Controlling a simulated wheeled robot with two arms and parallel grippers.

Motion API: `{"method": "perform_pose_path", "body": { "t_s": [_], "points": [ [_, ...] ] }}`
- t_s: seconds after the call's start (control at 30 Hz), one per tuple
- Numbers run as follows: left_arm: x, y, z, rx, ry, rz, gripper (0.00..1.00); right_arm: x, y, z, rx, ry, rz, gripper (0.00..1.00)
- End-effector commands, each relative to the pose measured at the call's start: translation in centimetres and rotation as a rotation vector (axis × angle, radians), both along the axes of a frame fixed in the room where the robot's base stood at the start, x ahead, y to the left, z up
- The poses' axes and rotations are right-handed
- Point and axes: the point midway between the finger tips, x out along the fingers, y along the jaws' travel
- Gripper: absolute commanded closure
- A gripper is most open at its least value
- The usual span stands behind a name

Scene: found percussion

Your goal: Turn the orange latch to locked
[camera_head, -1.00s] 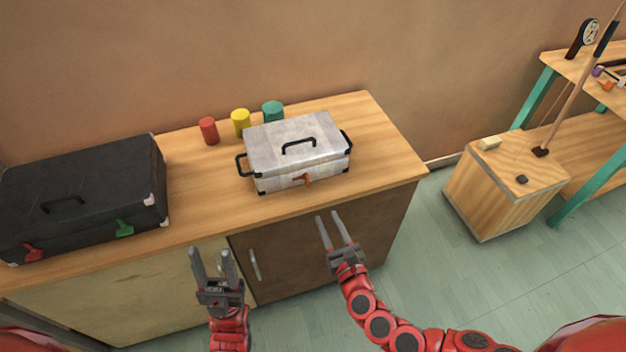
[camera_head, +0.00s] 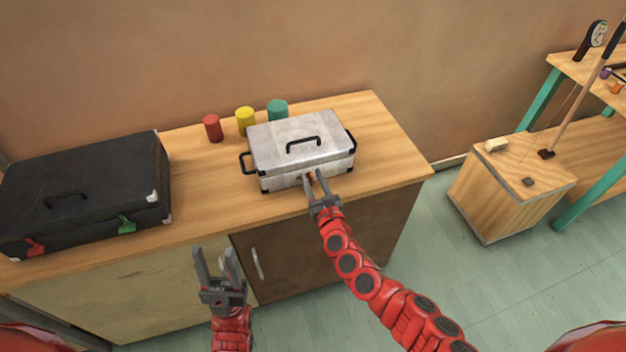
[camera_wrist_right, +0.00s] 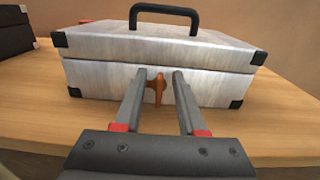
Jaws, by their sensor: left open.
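The silver case (camera_head: 302,142) stands shut on the wooden counter, its black handle on the lid. The orange latch sits on its front face, mostly hidden by my right gripper in the head view. In the right wrist view the latch (camera_wrist_right: 155,88) shows between the fingers, roughly upright with a slight tilt. My right gripper (camera_head: 315,175) is open, with its fingertips at the case front, one on each side of the latch; I see no clear contact. It also shows in the right wrist view (camera_wrist_right: 157,75). My left gripper (camera_head: 217,252) is open and empty in front of the counter.
A black case (camera_head: 80,190) with red and green latches lies on the counter's left. Red (camera_head: 213,128), yellow (camera_head: 245,121) and teal (camera_head: 278,111) cylinders stand behind the silver case. The counter (camera_head: 395,150) is clear to its right. A wooden box (camera_head: 510,195) stands on the floor at right.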

Motion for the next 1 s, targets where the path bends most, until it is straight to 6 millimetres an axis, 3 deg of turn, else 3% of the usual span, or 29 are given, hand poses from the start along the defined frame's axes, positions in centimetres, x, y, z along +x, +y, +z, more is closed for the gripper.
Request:
{"method": "perform_pose_path", "body": {
  "t_s": [0.17, 0.4, 1.0],
  "points": [
    [-0.01, 0.00, 0.02, 0.000, 0.000, 0.000, 0.50, 0.01, -0.02, 0.01, 0.000, 0.000, -0.001, 0.60],
    [0.00, 0.00, 0.01, 0.000, 0.000, 0.000, 0.50, 0.01, -0.06, 0.01, 0.000, 0.000, -0.001, 1.00],
    [0.00, 0.00, -0.55, 0.000, 0.000, 0.000, 0.50, 0.08, -0.26, -0.15, 0.051, 0.016, -0.003, 1.00]
  ]
}}
